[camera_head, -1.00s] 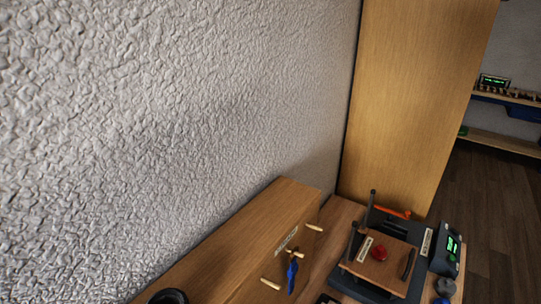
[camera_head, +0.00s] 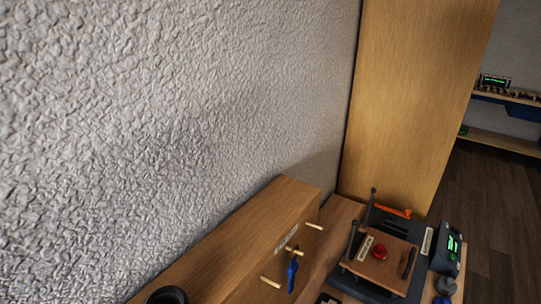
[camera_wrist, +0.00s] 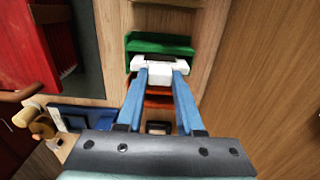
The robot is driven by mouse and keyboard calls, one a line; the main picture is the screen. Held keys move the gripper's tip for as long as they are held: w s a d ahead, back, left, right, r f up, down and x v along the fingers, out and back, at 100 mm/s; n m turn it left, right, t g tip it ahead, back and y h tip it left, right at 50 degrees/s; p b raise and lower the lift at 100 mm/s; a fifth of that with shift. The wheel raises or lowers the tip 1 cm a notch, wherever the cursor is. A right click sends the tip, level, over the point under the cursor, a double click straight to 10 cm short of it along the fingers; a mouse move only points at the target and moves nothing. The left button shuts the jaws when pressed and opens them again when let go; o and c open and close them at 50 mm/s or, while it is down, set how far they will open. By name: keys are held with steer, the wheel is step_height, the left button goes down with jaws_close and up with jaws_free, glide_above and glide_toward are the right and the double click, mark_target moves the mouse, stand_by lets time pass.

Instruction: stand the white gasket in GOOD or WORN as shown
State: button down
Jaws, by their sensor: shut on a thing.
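In the wrist view my gripper (camera_wrist: 155,76) has two blue fingers shut on a white blocky piece (camera_wrist: 153,62), which I take to be the white gasket. It spans the fingertips and reaches a little past both. Just beyond it is a green holder (camera_wrist: 158,42), and on the near side, between the fingers, an orange-red holder (camera_wrist: 158,98). The white piece overlaps the green holder's near edge in the picture; I cannot tell whether it touches. No GOOD or WORN lettering is readable. My gripper is not in the head view.
A red object (camera_wrist: 35,50) and a dark panel stand at the left in the wrist view; a wooden surface (camera_wrist: 265,70) fills the right.

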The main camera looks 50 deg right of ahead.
steer(key=shift+f, duration=0.35)
steer(key=shift+c, duration=1.1)
jaws_free()
step_height(320, 180, up, 8)
steer(key=p, duration=0.7)
steer(key=shift+f, duration=0.25)
stand_by(0.4)
